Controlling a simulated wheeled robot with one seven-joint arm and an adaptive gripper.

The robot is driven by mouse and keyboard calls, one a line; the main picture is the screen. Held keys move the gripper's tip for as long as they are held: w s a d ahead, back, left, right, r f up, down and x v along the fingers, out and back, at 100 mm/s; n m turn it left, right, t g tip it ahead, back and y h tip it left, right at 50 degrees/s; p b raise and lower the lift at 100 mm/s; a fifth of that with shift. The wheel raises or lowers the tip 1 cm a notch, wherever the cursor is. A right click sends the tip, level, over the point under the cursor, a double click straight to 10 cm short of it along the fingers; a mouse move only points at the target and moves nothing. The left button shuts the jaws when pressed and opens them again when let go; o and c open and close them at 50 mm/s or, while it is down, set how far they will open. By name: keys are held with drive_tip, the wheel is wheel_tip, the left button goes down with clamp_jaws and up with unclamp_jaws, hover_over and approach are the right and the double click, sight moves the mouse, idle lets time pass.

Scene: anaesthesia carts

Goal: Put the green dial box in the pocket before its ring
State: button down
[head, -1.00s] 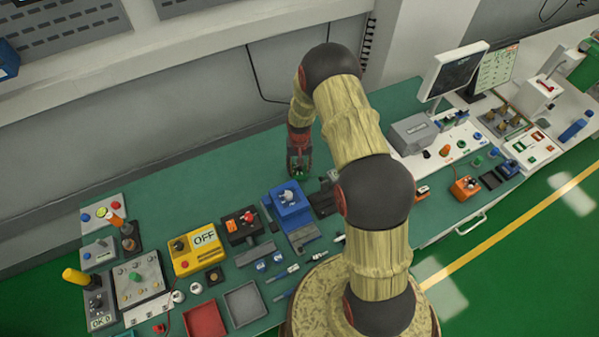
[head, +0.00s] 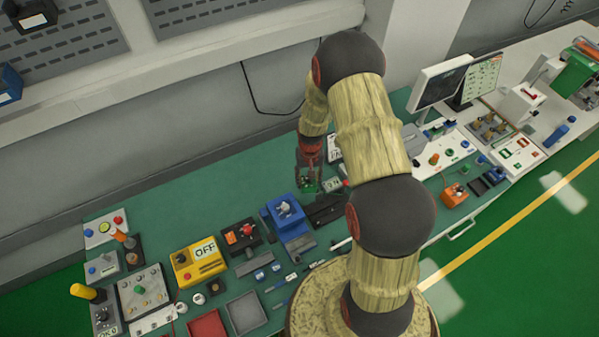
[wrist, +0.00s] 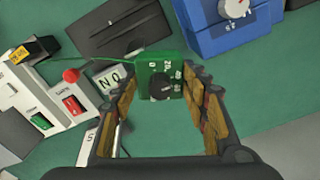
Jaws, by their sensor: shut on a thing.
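The green dial box (head: 307,186) has a black dial and white numbers on its face. It shows clearly in the wrist view (wrist: 158,80). My gripper (head: 308,168) is shut on it; in the wrist view the box sits between the two fingertips (wrist: 162,88). The box is over the green bench top, behind and to the right of the blue dial box (head: 285,213). I cannot make out for certain which pocket or ring belongs to the green box.
A dark flat plate (wrist: 120,28) lies beside the blue box. A white switch panel (wrist: 40,95), a red knob (wrist: 71,75) and an "NO" sign (wrist: 110,78) are close on the wrist view's left. Bare bench (wrist: 255,85) shows at right.

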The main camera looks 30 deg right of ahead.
drive_tip(key=s+d+r+p, duration=0.1)
drive_tip(key=s+r, duration=0.1)
drive_tip(key=s, duration=0.3)
drive_tip(key=shift+s+d+r, duration=0.25)
drive_tip(key=shift+s+r, duration=0.1)
